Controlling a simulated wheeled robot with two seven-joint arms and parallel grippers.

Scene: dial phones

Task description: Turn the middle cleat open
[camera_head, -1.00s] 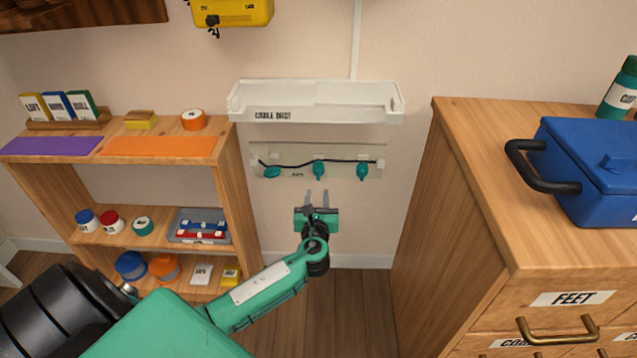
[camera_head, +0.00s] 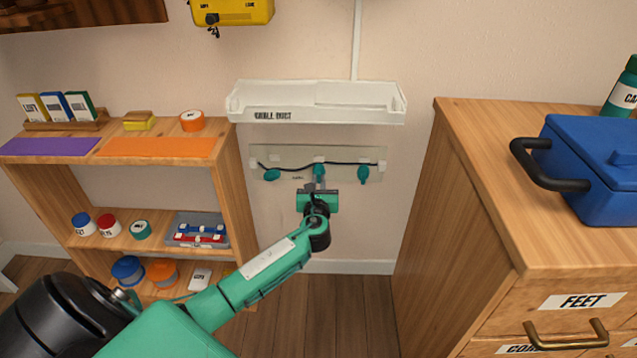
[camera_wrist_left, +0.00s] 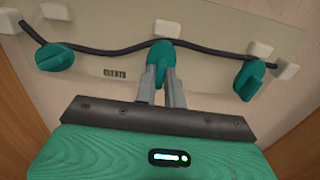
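The middle cleat (camera_head: 319,171) is teal and hangs upright on a pale wall panel (camera_head: 340,157), below a black cord. My left gripper (camera_head: 318,184) reaches up to it from below. In the left wrist view, its two grey fingers (camera_wrist_left: 161,78) are close together on either side of the lower end of the middle cleat (camera_wrist_left: 163,52) and appear shut on it. The fingertips partly cover the cleat. The left cleat (camera_head: 272,174) lies more sideways, and the right cleat (camera_head: 363,174) hangs upright. My right gripper is not in view.
A wooden shelf (camera_head: 236,185) stands left, and a wooden cabinet (camera_head: 455,190) with a blue box (camera_head: 590,165) stands right. The floor between them is clear.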

